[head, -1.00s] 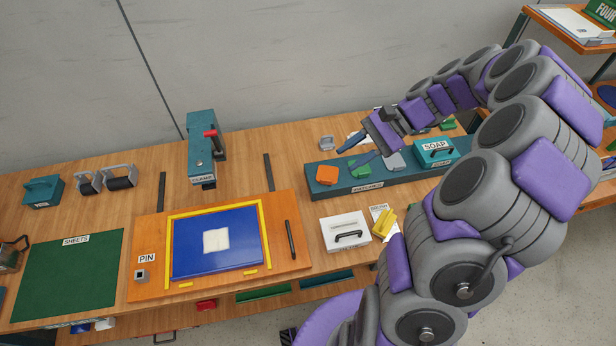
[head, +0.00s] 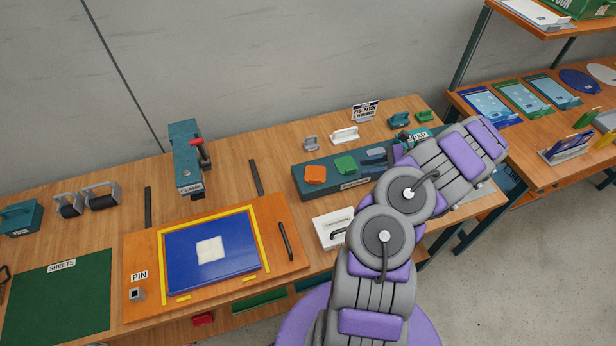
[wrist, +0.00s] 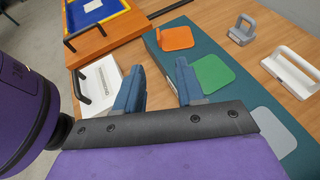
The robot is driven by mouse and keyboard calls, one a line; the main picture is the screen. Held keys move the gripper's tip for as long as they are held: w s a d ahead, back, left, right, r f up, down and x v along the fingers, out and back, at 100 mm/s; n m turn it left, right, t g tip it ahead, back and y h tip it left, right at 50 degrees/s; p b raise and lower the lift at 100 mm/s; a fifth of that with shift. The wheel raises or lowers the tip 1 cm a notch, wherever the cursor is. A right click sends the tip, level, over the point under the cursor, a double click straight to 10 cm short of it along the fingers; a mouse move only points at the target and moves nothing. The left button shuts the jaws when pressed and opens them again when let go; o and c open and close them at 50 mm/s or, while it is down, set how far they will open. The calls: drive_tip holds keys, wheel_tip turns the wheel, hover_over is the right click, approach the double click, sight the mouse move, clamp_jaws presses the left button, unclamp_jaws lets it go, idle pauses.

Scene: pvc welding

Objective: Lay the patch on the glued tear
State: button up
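A blue sheet (head: 180,270) lies in a yellow-edged frame on the orange board, with a pale square area (head: 209,250) near its middle. The teal patch tray (head: 303,188) holds an orange patch (head: 315,175), a green patch (head: 345,165) and grey pieces behind them. The wrist view also shows the orange patch (wrist: 176,38), the green patch (wrist: 212,76) and a grey patch (wrist: 274,131). My gripper (wrist: 158,78) is open, with nothing visible between its blue fingers. Its right finger overlaps the green patch's edge in view; contact cannot be told. The arm mostly hides it in the head view.
A teal clamp (head: 186,160) stands behind the board. A white handled block (head: 331,229) sits between board and tray. A green SHEETS mat (head: 60,302) is at left. Handled tools (head: 345,134) stand behind the tray.

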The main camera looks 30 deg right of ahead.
drive_tip(key=b, duration=0.3)
approach(317, 179)
drive_tip(key=x, duration=0.3)
drive_tip(key=shift+w, duration=0.1)
drive_tip(key=shift+w+a, duration=0.3)
drive_tip(key=shift+a, duration=0.1)
drive_tip(key=x, duration=0.2)
drive_tip(key=b+x, duration=0.1)
drive_tip(key=x, duration=0.1)
drive_tip(key=shift+s+f+b, duration=0.1)
drive_tip(key=shift+f+b, duration=0.2)
drive_tip(key=shift+f, duration=0.05)
drive_tip(key=shift+w+a, duration=0.2)
drive_tip(key=shift+a, duration=0.3)
drive_tip(key=shift+c, duration=0.3)
drive_tip(key=shift+d, duration=0.1)
clamp_jaws()
